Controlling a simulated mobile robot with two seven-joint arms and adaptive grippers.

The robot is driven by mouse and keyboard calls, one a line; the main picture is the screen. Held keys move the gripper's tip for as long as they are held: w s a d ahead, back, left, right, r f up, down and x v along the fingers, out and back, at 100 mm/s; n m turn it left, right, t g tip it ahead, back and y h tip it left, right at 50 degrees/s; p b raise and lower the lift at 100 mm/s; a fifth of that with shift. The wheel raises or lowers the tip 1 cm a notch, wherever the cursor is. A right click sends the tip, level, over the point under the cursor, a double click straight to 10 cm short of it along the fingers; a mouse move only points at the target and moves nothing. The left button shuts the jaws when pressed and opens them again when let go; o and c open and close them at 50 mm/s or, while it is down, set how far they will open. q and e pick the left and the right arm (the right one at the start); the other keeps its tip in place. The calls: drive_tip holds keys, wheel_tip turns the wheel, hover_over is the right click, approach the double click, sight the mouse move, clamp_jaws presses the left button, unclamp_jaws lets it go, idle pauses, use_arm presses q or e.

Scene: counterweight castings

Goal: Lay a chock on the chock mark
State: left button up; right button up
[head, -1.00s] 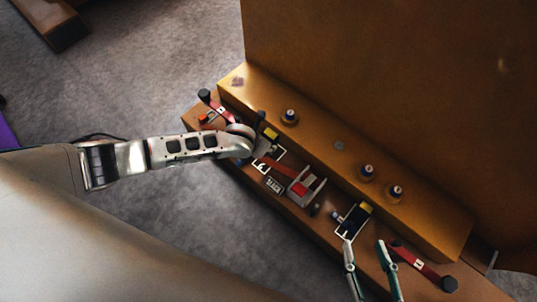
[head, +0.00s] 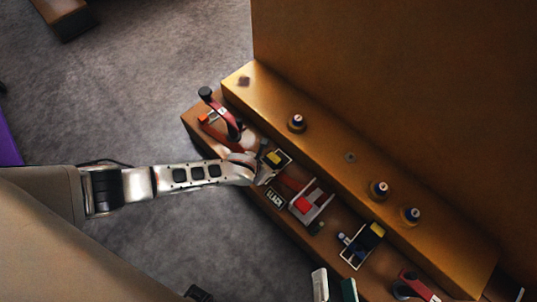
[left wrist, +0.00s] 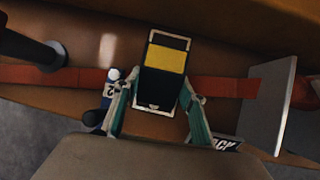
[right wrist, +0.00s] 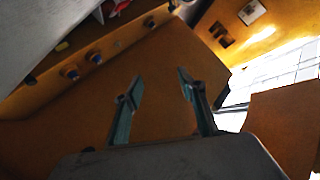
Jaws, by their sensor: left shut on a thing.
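A black chock with a yellow band (left wrist: 165,70) is between the fingers of my left gripper (left wrist: 155,108) in the left wrist view. A white outlined mark (left wrist: 153,107) shows closely around it. In the head view this chock (head: 274,157) is partly hidden by my left gripper (head: 262,170). I cannot tell whether its underside touches the surface. A second black and yellow chock (head: 365,240) lies in another white outline further right. My right gripper (head: 335,287) is open and empty at the bottom edge of the head view; its fingers (right wrist: 160,100) stand apart in the right wrist view.
A grey bracket with a red block (head: 312,203) and a black lettered plate (head: 275,197) sit near the left gripper. A raised ledge (head: 330,150) with several knobs and a tall brown wall (head: 400,90) stand behind.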

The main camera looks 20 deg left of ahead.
use_arm(q)
drive_tip(key=shift+f, duration=0.15)
drive_tip(key=o, duration=1.3)
drive_tip(key=shift+o, duration=0.2)
drive_tip(key=shift+w+r, duration=0.1)
drive_tip(key=shift+r, duration=0.3)
drive_tip(key=p+v, duration=0.1)
drive_tip(key=v, duration=0.1)
drive_tip(key=p+v, duration=0.2)
drive_tip(key=v, duration=0.1)
drive_tip(key=w+p+v, duration=0.1)
drive_tip(key=v, duration=0.1)
drive_tip(key=shift+s+r+p, duration=0.1)
drive_tip(key=shift+r+p, duration=0.3)
drive_tip(key=shift+r, duration=0.35)
drive_tip(key=s+r+p, duration=0.1)
drive_tip(key=s+r, duration=0.1)
drive_tip(key=s, duration=0.1)
drive_tip(key=shift+s+a+r+p, duration=0.15)
drive_tip(key=shift+s+p, duration=0.15)
drive_tip(key=shift+p, duration=0.1)
use_arm(e)
drive_tip(key=w+d+n+h, duration=0.1)
drive_tip(key=d+n, duration=0.5)
drive_tip(key=d, duration=0.1)
drive_tip(key=shift+w+r+g, duration=0.2)
drive_tip(key=shift+w+g, duration=0.05)
drive_tip(key=shift+g, duration=0.15)
